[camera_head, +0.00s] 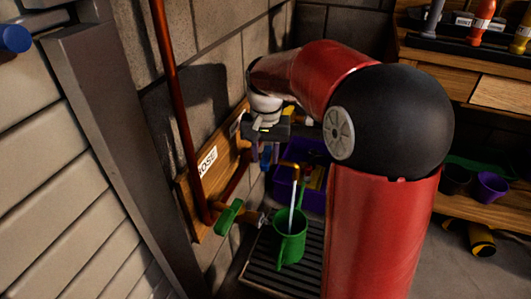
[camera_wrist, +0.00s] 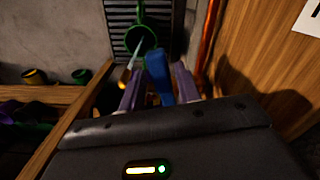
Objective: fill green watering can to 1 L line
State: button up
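The green watering can (camera_head: 289,249) stands upright on a dark slatted grate. A pale stream of water (camera_head: 292,217) falls from a copper spout (camera_head: 294,166) into its open top. The can (camera_wrist: 140,40) and stream also show in the wrist view. My gripper (camera_head: 265,158) is at the wall, above and left of the spout. Its two fingers (camera_wrist: 158,85) lie on either side of a blue handle (camera_wrist: 157,77); whether they press on it is unclear. The can's water level and 1 L line cannot be made out.
A green tap handle (camera_head: 229,217) sticks out from the wooden wall board marked HOSE (camera_head: 207,162). A purple crate (camera_head: 284,192) is behind the can. A wooden shelf (camera_head: 500,209) with pots stands at the right. A copper pipe (camera_head: 172,92) runs up the wall.

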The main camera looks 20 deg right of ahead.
grip_shut()
jog(key=shift+a+r, duration=0.1)
jog(key=shift+w+a+m+p, duration=0.15)
jog(key=shift+a+m+p, duration=0.2)
jog(key=shift+m+p, duration=0.25)
jog(key=shift+w+a+m, duration=0.25)
jog(key=shift+a+m, duration=0.05)
jog(key=shift+m, duration=0.6)
jog(key=shift+o, duration=1.4)
grip_release()
notch_tip(320, 180, up, 8)
jog(key=p, duration=0.1)
jog(key=shift+p, duration=0.35)
